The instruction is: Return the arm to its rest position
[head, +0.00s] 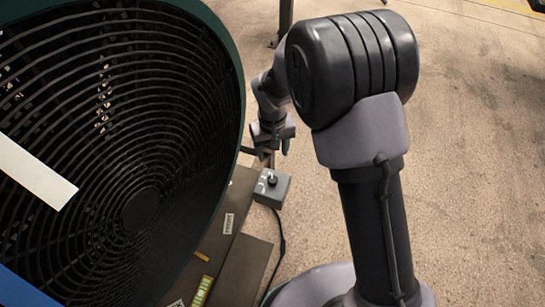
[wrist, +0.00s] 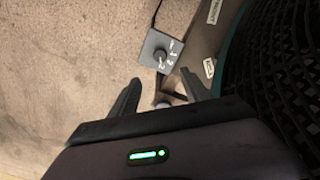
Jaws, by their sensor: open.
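My gripper (head: 272,147) hangs from my folded arm in the head view, pointing down beside the rim of a large fan. In the wrist view my gripper (wrist: 162,92) has its two dark fingers spread apart with nothing held between them. A small grey control box (head: 271,187) with a black knob sits below the gripper in the head view. The box also shows in the wrist view (wrist: 155,50), beyond the fingertips, with numbers marked around its knob. The gripper appears apart from the box.
The large fan (head: 236,100) with a dark wire grille fills the left of the head view, close to my gripper. A dark base (head: 240,262) with labels lies beneath it. A cable (head: 281,245) runs from the box. Concrete floor (head: 470,150) at the right is open.

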